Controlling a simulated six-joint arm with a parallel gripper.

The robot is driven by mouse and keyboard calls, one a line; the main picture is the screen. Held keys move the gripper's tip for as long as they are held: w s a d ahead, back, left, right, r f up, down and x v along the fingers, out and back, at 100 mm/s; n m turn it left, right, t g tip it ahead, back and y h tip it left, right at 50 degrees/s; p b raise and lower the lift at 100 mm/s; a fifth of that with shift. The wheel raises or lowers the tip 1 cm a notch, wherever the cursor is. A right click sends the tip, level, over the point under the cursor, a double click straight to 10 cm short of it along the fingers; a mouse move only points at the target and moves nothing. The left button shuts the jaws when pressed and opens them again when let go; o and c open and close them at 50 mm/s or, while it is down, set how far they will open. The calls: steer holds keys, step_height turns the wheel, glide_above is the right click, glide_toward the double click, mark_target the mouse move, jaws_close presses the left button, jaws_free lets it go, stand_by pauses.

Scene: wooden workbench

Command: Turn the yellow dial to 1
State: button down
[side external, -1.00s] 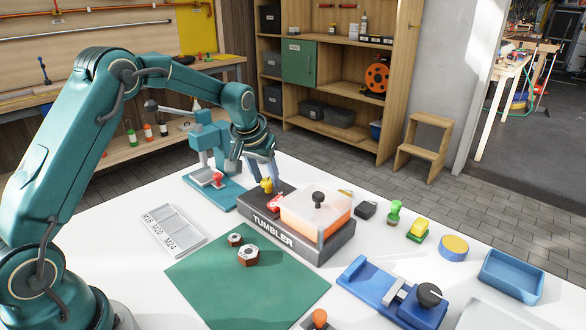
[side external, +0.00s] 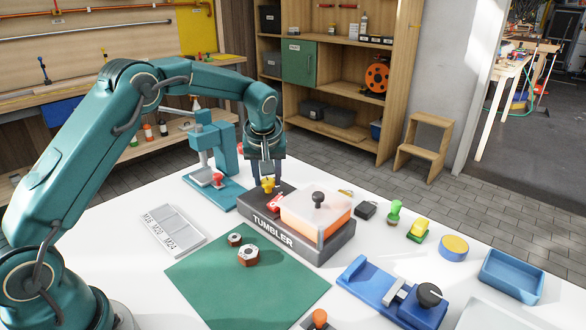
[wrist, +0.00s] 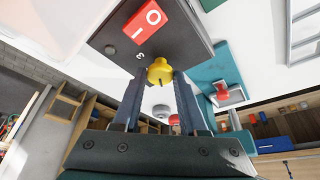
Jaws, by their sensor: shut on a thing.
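The yellow dial (side external: 267,186) stands at the left end of the dark tumbler base (side external: 318,251). My gripper (side external: 267,178) points down over it, with its fingers closed at the dial's sides. In the wrist view, the yellow dial (wrist: 160,72) sits between the tips of my gripper (wrist: 158,76). A small pale mark shows beside the dial on the dark face, too small to read surely. The fingers partly hide the dial's surroundings, and I cannot tell which number it points to.
A red rocker switch (wrist: 142,19) is beside the dial on the tumbler. A clear-lidded orange drum (side external: 316,212) fills the tumbler's right part. A teal press (side external: 215,165) stands close to the left. The green mat (side external: 245,285) lies in front with two hex nuts.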

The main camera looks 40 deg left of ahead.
mark_target(268, 199)
steer(key=shift+c, duration=2.2)
jaws_free()
steer(key=shift+v, duration=2.6)
